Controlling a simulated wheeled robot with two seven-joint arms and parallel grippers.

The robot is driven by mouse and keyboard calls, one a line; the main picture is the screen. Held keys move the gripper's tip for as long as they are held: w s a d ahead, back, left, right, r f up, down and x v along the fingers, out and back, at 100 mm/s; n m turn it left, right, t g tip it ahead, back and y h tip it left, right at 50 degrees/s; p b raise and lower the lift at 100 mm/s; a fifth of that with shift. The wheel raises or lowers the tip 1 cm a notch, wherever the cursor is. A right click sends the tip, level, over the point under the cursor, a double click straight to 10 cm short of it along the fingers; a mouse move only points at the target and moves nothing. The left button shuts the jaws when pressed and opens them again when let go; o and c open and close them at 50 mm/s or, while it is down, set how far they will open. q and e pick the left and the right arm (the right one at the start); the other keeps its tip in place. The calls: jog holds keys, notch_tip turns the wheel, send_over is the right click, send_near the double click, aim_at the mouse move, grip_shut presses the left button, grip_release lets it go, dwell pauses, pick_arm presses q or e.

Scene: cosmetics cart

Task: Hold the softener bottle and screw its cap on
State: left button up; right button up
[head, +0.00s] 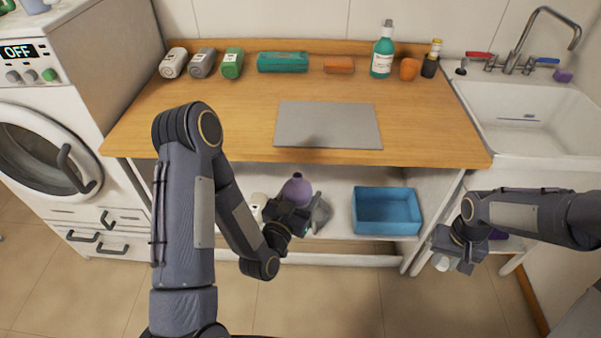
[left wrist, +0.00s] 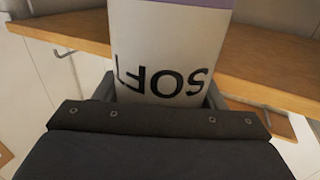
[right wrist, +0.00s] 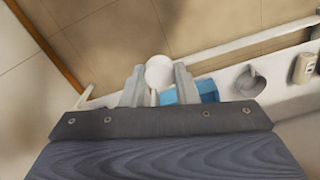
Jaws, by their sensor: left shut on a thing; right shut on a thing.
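The softener bottle (head: 297,188) shows its purple upper part with a narrow neck in the head view, in front of the lower shelf. My left gripper (head: 293,212) is shut around it. In the left wrist view the bottle's white label (left wrist: 172,50) with dark letters fills the space between the fingers; its neck is out of frame there. My right gripper (head: 448,263) is shut on a small round white cap (right wrist: 159,72), also seen at its fingertips in the head view (head: 441,262). The cap and the bottle are well apart, with the blue bin between them in the head view.
The blue bin (head: 387,211) and a grey object (head: 321,213) are at the lower shelf. A sink (head: 540,120) stands right, a washing machine (head: 45,155) left.

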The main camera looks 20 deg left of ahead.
pick_arm(q)
jog(key=w+d+f+m+g+h, duration=0.1)
jog(key=d+f+m+g+h, duration=0.2)
jog(key=d+m+h, duration=0.3)
jog(key=d+g+h, duration=0.1)
jog(key=d+h, duration=0.2)
jog(key=d, duration=0.4)
jog(key=shift+w+f+m+h, duration=0.2)
jog(key=shift+w+m+h, duration=0.15)
jog(key=shift+m+h, duration=0.05)
jog(key=shift+d, duration=0.1)
pick_arm(e)
jog(key=w+a+r+n, duration=0.2)
jog(key=a+r+n, duration=0.2)
jog(key=a+r, duration=0.5)
jog(key=w+a+r+n, duration=0.2)
jog(key=a+r, duration=0.8)
jog(key=a, duration=0.6)
jog(key=shift+w+a+n, duration=0.3)
jog(key=shift+w+n, duration=0.1)
jog(key=shift+n, duration=0.5)
jog(key=shift+f, duration=2)
